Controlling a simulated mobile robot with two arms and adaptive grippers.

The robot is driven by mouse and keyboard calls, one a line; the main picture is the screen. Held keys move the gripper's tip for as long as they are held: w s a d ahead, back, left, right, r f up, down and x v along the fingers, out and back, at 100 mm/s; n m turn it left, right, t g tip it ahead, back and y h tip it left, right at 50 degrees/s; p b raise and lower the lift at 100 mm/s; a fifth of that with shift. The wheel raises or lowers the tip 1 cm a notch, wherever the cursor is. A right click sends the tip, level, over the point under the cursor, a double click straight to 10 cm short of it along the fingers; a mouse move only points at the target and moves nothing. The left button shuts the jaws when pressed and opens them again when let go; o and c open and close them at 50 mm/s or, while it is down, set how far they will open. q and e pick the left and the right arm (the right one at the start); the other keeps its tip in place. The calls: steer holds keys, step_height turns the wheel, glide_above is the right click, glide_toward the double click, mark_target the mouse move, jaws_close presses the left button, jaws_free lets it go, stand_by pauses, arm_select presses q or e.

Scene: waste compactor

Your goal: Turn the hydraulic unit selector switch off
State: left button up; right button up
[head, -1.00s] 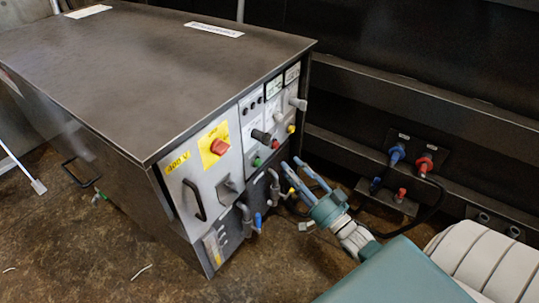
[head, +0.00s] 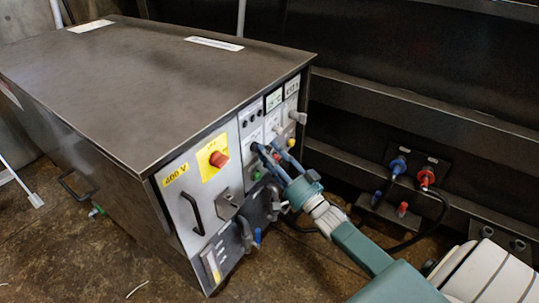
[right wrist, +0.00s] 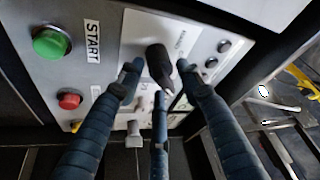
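The control panel (head: 247,125) is on the front of a dark metal cabinet. In the right wrist view, a black selector knob (right wrist: 158,64) stands out from the grey panel (right wrist: 135,35); its label is too small to read. My right gripper (head: 267,150) is at the panel, its fingers pointing at it and covering that knob in the head view. In the right wrist view, the gripper (right wrist: 160,80) is open, with blue fingers on both sides of the knob and one below. I cannot tell whether they touch it. My left gripper is not in view.
A red knob on a yellow plate (head: 219,159), a grey handle (head: 297,117) and a green button (head: 256,175) are nearby. The green START button (right wrist: 52,42) and a red button (right wrist: 70,101) show in the right wrist view. Wall connectors (head: 398,166) are to the right.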

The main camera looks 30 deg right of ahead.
steer(key=shift+c, duration=0.5)
steer(key=c, duration=0.7)
